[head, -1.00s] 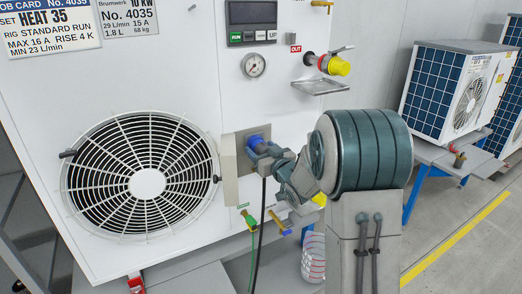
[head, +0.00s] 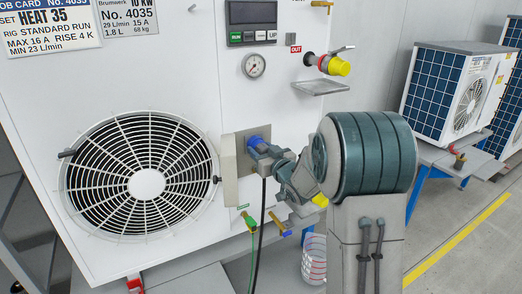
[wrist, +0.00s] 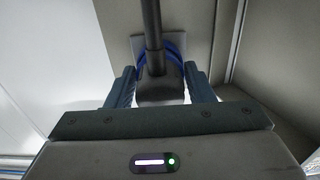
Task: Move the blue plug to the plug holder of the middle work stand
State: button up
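The blue plug (head: 259,139) is at the grey socket box on the front of the near white unit, its black cable hanging down. In the wrist view the plug's dark body (wrist: 160,88) and cable lie between my fingers, with blue rings behind it. My gripper (head: 262,150) reaches it from the right; in the wrist view my gripper (wrist: 160,85) has one finger against each side of the body and looks shut on it. My fingers partly hide the plug in the head view. I cannot make out a plug holder or the middle work stand with certainty.
The near unit has a fan grille (head: 147,183), a gauge (head: 254,65), a yellow-capped outlet valve (head: 330,64) and a green hose fitting (head: 249,222). A clear container (head: 314,258) stands below. Another unit (head: 450,90) on a stand is at right, past open floor with a yellow line.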

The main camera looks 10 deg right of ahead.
jog(key=c, duration=0.8)
jog(key=shift+b+v, duration=0.95)
jog(key=shift+v, duration=2.05)
